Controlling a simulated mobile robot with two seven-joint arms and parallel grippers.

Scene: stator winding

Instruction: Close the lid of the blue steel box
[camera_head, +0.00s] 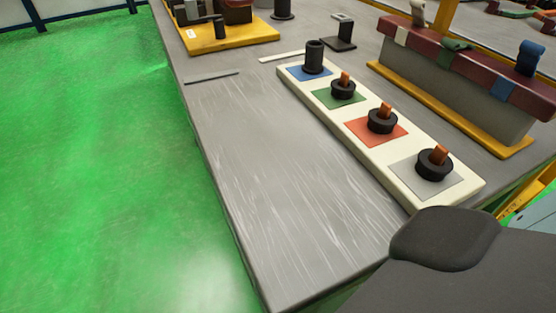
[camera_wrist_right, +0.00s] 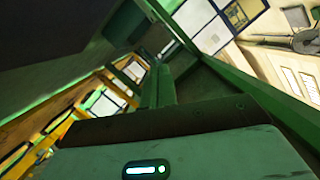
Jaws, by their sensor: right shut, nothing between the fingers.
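My right gripper (camera_wrist_right: 163,75) extends up from its housing (camera_wrist_right: 165,150) at the bottom of the right wrist view. Its fingers are dark and hard to make out, but look shut with nothing held. I cannot clearly identify the blue steel box or its lid in either view. A pale blue-grey surface (camera_head: 541,213) shows at the right edge of the head view, by a yellow rail. I cannot tell whether it is part of the box. My left gripper is not in view.
A grey table (camera_head: 260,160) carries a cream tray (camera_head: 398,178) with coloured squares and black parts. A long fixture (camera_head: 455,92) on a yellow base stands behind it. Another yellow base (camera_head: 232,38) is at the back left. Green floor (camera_head: 95,170) lies open at left.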

